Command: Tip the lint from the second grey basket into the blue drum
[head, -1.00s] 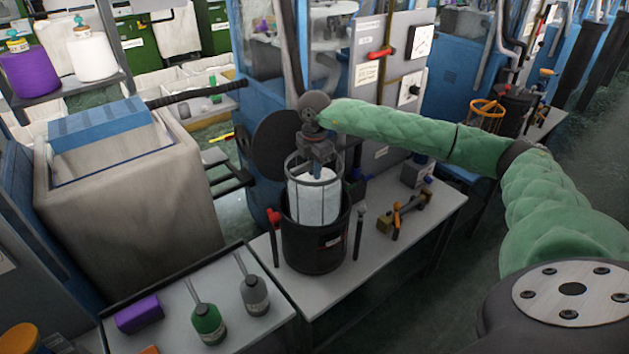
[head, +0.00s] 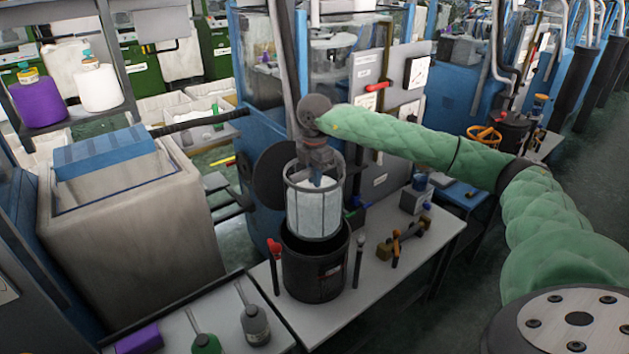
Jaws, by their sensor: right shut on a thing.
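My right gripper (head: 318,162), at the end of the green-sleeved arm, is shut on the top of a grey wire basket (head: 314,206). The basket is upright and filled with white lint. It is just above the mouth of a black canister (head: 315,272), its bottom close to the rim. Whether its bottom edge is fully clear of the rim is hard to tell. The canister stands on a light grey bench (head: 385,268). My left gripper is not in view. I cannot make out a blue drum.
A large beige bin (head: 130,235) with a blue top piece stands at left. Red-handled (head: 275,262) and dark upright tools flank the canister. Another black canister (head: 510,131) with an orange hoop stands at back right. Blue machines stand behind.

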